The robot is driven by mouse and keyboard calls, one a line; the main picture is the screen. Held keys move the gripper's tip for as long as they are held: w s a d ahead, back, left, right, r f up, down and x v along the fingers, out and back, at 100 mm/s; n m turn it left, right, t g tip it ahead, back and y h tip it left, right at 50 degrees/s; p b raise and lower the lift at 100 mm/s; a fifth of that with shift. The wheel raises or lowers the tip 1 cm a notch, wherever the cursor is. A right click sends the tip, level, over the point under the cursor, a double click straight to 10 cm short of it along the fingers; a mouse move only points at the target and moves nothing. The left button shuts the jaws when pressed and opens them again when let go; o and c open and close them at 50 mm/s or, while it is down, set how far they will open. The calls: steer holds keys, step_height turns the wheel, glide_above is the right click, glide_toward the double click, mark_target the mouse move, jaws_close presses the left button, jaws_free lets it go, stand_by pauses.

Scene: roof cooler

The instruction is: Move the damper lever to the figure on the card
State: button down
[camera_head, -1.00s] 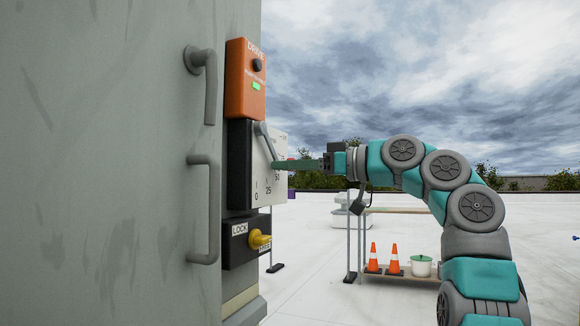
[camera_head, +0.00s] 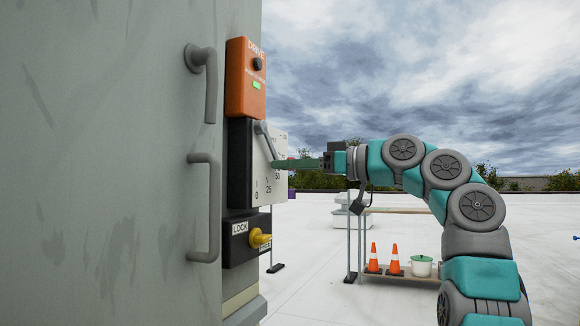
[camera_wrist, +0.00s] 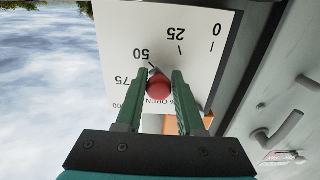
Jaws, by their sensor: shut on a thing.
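The damper lever (camera_head: 266,142) is a grey arm pivoting beside a white scale plate (camera_head: 262,178) on the cabinet. Its red knob (camera_wrist: 158,87) shows in the wrist view. The scale plate (camera_wrist: 210,45) appears upside down there, with 0, 25, 50, 75 and 100 marks. The lever tip lies close to the 50 mark. My gripper (camera_head: 280,165) is shut on the knob; its two green fingers (camera_wrist: 164,78) stand on either side of it. I cannot make out a separate card with a figure.
Above the scale is an orange drive box (camera_head: 246,80) with a green light. Below it is a yellow lock knob (camera_head: 260,239). Grey door handles (camera_head: 206,210) stick out at left. A shelf with cones (camera_head: 394,260) and a pot stands behind on the open roof.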

steer(key=shift+s+a+f+m+b, duration=0.15)
steer(key=shift+s+f+m+b, duration=0.15)
steer(key=shift+m+b, duration=0.3)
steer(key=shift+s+a+f+m+b, duration=0.1)
steer(key=shift+s+f+m+b, duration=0.1)
steer(key=shift+s+m+b, duration=0.35)
stand_by(0.7)
steer(key=shift+w+f, duration=0.1)
steer(key=shift+w, duration=0.05)
steer(key=shift+s+a+f+m+b, duration=0.2)
steer(key=shift+s+m+b, duration=0.3)
steer(key=shift+m+b, duration=0.2)
stand_by(0.5)
steer(key=shift+s, duration=0.1)
steer(key=shift+s+a+f+m, duration=0.2)
steer(key=shift+s+m, duration=0.4)
steer(key=shift+m, duration=0.35)
steer(key=shift+s+a+r+m, duration=0.1)
steer(key=shift+s+a+m, duration=0.05)
steer(key=shift+s+m, duration=0.2)
steer(key=shift+s+a+m+p, duration=0.25)
steer(key=shift+s+m+p, duration=0.6)
steer(key=shift+m, duration=0.4)
